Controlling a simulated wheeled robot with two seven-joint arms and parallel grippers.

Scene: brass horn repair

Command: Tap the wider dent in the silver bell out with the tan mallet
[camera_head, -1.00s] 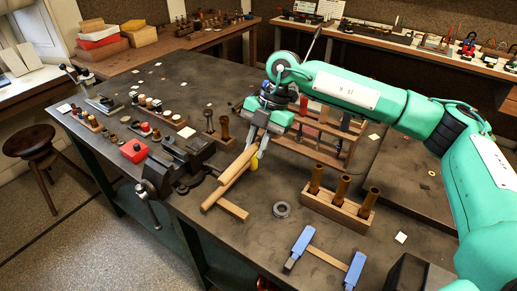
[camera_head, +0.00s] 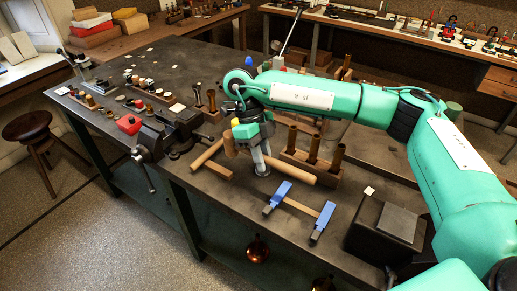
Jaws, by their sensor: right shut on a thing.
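My right gripper (camera_head: 257,164) is shut on the handle of the tan mallet (camera_head: 292,173) above the dark bench. The handle sticks out to the right of the fingers, and the mallet's tan head (camera_head: 230,145) stands roughly upright to their left. Another wooden tool (camera_head: 206,154), mallet-like, lies on the bench just left of the held one. I cannot make out the silver bell or its dents in this view. My left gripper is not in view.
A wooden rack with three brown posts (camera_head: 312,145) stands behind the gripper. A blue-ended tool (camera_head: 300,207) lies near the front edge. A black box (camera_head: 385,225) stands at right. A dark vise (camera_head: 150,135) and red box (camera_head: 129,124) are at left. Brass pieces (camera_head: 258,250) show below the bench.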

